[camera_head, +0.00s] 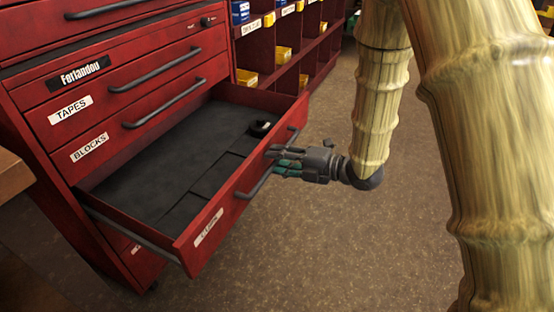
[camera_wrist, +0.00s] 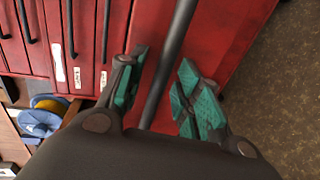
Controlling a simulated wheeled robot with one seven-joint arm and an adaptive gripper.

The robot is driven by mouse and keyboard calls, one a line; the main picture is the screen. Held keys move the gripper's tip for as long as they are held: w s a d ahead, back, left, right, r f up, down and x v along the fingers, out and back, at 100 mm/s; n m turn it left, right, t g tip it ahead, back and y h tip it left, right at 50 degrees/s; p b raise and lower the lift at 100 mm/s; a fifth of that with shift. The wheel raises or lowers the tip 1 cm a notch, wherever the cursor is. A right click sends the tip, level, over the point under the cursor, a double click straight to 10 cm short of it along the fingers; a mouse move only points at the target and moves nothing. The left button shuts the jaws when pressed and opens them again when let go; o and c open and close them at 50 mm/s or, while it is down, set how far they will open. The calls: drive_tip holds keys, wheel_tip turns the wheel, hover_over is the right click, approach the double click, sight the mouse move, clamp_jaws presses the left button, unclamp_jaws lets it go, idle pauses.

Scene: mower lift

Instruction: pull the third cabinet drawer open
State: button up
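The red drawer (camera_head: 240,195) under the BLOCKS drawer is pulled well out of the red cabinet (camera_head: 50,112). Its dark-lined inside shows, with a small black round object (camera_head: 261,128) near the far front corner. The label on its front is too blurred to read. My gripper (camera_head: 280,162) is at the dark bar handle (camera_head: 256,187) on its front. In the wrist view, the handle (camera_wrist: 172,60) runs between the two green-padded fingers of my gripper (camera_wrist: 162,88). The fingers are apart, with gaps visible beside the bar. Contact with the handle cannot be told.
The TAPES drawer (camera_head: 150,87) and BLOCKS drawer (camera_head: 165,120) above are shut. Red shelving (camera_head: 300,45) with yellow and blue bins stands behind. A wooden edge (camera_head: 12,175) is at the left. The floor (camera_head: 330,240) in front of the drawer is clear.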

drive_tip(key=v, duration=1.1)
drive_tip(key=shift+d, duration=0.15)
drive_tip(key=shift+s, duration=0.1)
drive_tip(key=s+d+f+m+h, duration=0.1)
drive_tip(key=s+f+m+h, duration=0.15)
drive_tip(key=f+m, duration=0.45)
drive_tip(key=s+d+f+m+h, duration=0.1)
drive_tip(key=f+m+h, duration=0.25)
drive_tip(key=f, duration=0.65)
drive_tip(key=s+d+f+m+h, duration=0.2)
drive_tip(key=f+m, duration=0.4)
drive_tip(key=f, duration=0.3)
drive_tip(key=s+d+f+m+g+h, duration=0.1)
drive_tip(key=s+f+m+g+h, duration=0.15)
drive_tip(key=s+f+m, duration=0.45)
drive_tip(key=s+d+f+m+g+h, duration=0.1)
drive_tip(key=s+f+m+g, duration=0.2)
drive_tip(key=s, duration=0.7)
drive_tip(key=s+d+f+m+g+h, duration=0.1)
drive_tip(key=s+f+m+g+h, duration=0.2)
drive_tip(key=s+f, duration=0.45)
wheel_tip(320, 180, up, 36)
drive_tip(key=s+p, duration=0.1)
drive_tip(key=p, duration=3.4)
drive_tip(key=shift+s+a+r+m+y, duration=0.15)
drive_tip(key=shift+a+r+m+y, duration=0.05)
drive_tip(key=shift+m+y, duration=0.2)
